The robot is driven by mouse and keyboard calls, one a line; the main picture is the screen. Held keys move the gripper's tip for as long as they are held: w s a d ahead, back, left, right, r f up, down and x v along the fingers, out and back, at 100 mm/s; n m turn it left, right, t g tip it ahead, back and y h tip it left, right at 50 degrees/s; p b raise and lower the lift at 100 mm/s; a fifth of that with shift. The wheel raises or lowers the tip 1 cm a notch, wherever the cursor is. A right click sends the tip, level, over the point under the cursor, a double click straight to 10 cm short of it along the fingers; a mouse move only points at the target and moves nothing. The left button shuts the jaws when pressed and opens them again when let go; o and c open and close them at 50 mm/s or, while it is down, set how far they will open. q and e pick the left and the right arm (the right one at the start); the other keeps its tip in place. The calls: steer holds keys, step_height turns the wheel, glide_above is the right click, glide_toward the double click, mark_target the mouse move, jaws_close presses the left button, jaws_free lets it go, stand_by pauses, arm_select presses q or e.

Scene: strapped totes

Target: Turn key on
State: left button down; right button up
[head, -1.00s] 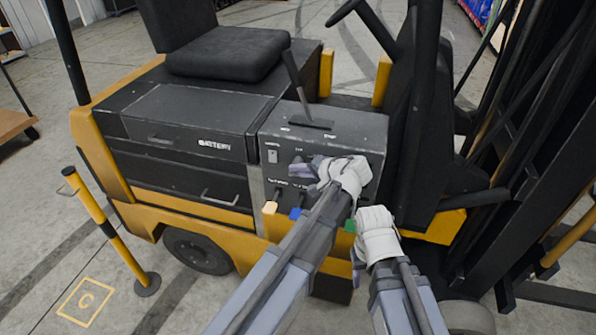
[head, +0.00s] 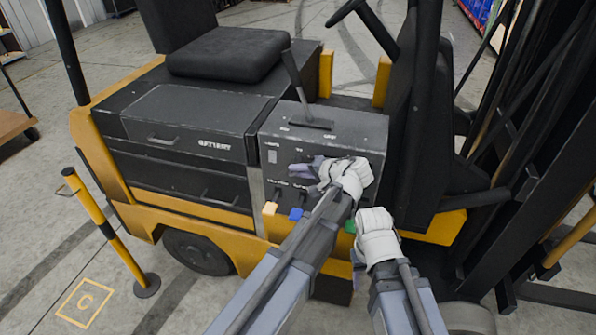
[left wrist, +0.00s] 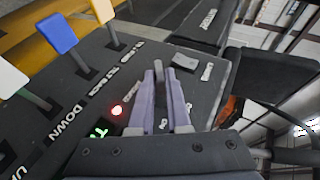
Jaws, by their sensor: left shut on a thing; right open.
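My left gripper (head: 298,170) is at the face of the dark control panel (head: 345,130) on the forklift's side. In the left wrist view its two purple-grey fingers (left wrist: 161,98) point at the panel and are shut on a small grey upright piece, which looks like the key (left wrist: 160,72). The fingers hide most of it, and its exact turn angle cannot be told. A red light (left wrist: 117,111) glows on the panel beside the fingers. My right gripper (head: 357,260) is open, low in front of the forklift, and mostly hidden behind its own wrist.
Below the key are levers with yellow (head: 270,207), blue (head: 296,213) and green (head: 349,226) ends. A grey switch plate (head: 272,156) is left of my fingers. A tall lever (head: 297,85) rises from the panel top. A yellow post (head: 100,220) stands at left.

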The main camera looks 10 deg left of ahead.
arm_select(q)
steer(key=shift+s+f, duration=0.1)
arm_select(e)
steer(key=shift+f, duration=0.1)
stand_by(0.6)
arm_select(q)
steer(key=c, duration=1)
jaws_free()
steer(key=shift+o, duration=0.2)
